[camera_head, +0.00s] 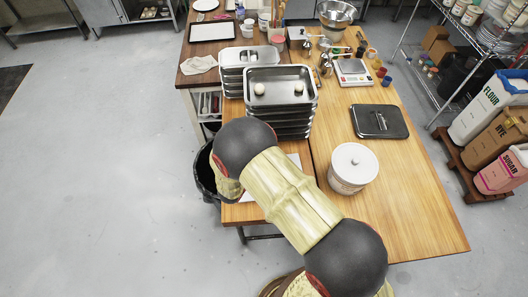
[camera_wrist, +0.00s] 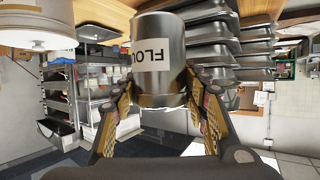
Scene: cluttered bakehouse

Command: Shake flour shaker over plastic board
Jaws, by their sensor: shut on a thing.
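My gripper (camera_wrist: 160,108) is shut on a metal flour shaker (camera_wrist: 172,75), its fingers on either side of it. The shaker's pale label appears upside down in the wrist view, as do the bucket and trays around it. In the head view my arm hides both gripper and shaker. A pale flat thing (camera_head: 294,159), perhaps the plastic board, shows at the edges of my arm on the near left part of the table; most of it is hidden.
Stacked metal trays (camera_head: 308,98) stand just beyond my arm, the top one holding two pale lumps. A lidded white bucket (camera_head: 353,168) stands right of my arm. A dark board (camera_head: 367,127) with a metal item lies farther right. The table's near right is clear.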

